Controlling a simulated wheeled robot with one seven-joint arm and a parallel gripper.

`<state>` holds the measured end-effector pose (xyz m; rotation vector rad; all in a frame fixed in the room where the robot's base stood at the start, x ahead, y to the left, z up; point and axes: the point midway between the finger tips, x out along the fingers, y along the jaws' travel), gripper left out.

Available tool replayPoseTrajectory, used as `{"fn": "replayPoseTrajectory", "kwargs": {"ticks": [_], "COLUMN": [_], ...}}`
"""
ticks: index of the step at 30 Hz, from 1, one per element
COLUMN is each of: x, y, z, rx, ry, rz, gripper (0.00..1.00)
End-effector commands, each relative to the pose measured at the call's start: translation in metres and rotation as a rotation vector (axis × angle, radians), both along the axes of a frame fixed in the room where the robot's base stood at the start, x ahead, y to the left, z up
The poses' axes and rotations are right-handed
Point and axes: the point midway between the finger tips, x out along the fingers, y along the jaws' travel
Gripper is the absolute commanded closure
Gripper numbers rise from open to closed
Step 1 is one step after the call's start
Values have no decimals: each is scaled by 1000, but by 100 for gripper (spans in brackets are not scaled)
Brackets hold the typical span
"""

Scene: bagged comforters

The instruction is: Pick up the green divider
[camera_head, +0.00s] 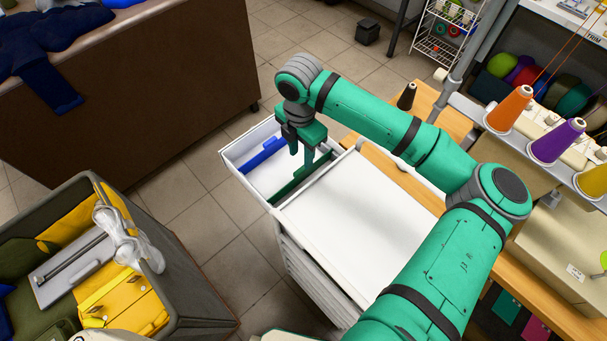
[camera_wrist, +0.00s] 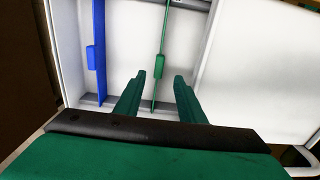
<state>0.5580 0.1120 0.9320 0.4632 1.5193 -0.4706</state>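The green divider (camera_wrist: 160,62) stands as a thin upright panel across the open white drawer (camera_head: 232,163), with a small tab on its side. In the head view the green divider (camera_head: 290,187) shows below my gripper, partly covered by it. My gripper (camera_wrist: 157,84) is open, its two green fingers apart, one on each side of the divider's line in the wrist view. In the head view my gripper (camera_head: 309,160) points down over the drawer. I cannot tell how far the fingertips are above the divider. No hold on it shows.
A blue divider (camera_wrist: 98,50) stands to the left in the same drawer; it also shows in the head view (camera_head: 262,154). The white cabinet top (camera_head: 345,215) lies right of the drawer. A bin of yellow and green bags (camera_head: 105,275) stands at lower left. Thread cones (camera_head: 510,108) stand at right.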

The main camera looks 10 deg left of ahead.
Motion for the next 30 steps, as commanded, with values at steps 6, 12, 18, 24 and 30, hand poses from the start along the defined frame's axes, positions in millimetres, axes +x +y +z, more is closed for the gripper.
{"fn": "replayPoseTrajectory", "kwargs": {"ticks": [6, 12, 18, 24, 30], "x": [0, 0, 0, 1, 1], "y": [2, 3, 2, 2, 2], "z": [-33, -45, -69, -92, -97], "rx": [2, 4, 2, 4, 4], "ry": [1, 0, 1, -1, -1], "rz": [0, 1, 1, 0, 0], "gripper": [64, 64, 64, 64, 64]}}
